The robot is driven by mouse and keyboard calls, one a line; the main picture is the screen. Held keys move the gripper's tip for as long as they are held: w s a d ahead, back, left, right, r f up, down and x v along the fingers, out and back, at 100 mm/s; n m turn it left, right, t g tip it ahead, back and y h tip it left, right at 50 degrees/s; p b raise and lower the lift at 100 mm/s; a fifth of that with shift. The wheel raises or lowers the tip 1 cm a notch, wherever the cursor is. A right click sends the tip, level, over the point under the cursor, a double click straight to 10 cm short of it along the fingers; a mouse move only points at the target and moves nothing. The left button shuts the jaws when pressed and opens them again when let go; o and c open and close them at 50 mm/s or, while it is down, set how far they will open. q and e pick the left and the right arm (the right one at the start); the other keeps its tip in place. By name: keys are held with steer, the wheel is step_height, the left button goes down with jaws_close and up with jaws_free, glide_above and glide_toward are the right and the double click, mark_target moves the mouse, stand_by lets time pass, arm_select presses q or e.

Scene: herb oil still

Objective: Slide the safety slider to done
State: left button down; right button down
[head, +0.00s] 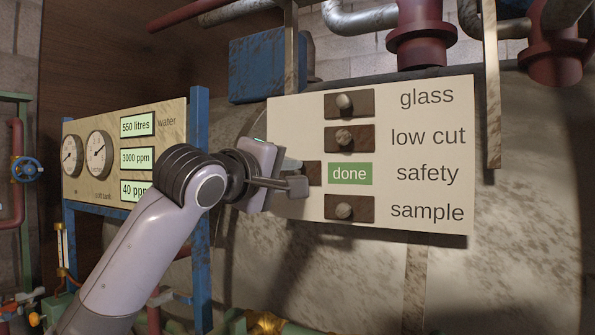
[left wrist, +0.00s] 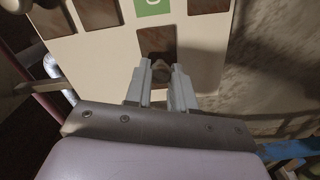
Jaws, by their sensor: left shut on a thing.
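A cream panel (head: 440,110) has rows labelled glass, low cut, safety and sample. My right gripper is not in view.
A gauge board (head: 110,190) on blue posts (head: 200,240) stands left, behind my left arm. Red and grey pipes (head: 420,35) run above the panel.

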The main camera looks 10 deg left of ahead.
arm_select(q)
steer(key=shift+a+r, duration=0.1)
steer(key=shift+a, duration=0.15)
steer(key=c, duration=0.9)
jaws_free()
steer(key=shift+w+a, duration=0.1)
steer(key=shift+c, duration=0.2)
steer(key=shift+s, duration=0.35)
steer(key=b+v, duration=0.1)
steer(key=v, duration=0.5)
steer(key=shift+s+b, duration=0.25)
steer(key=shift+b, duration=0.15)
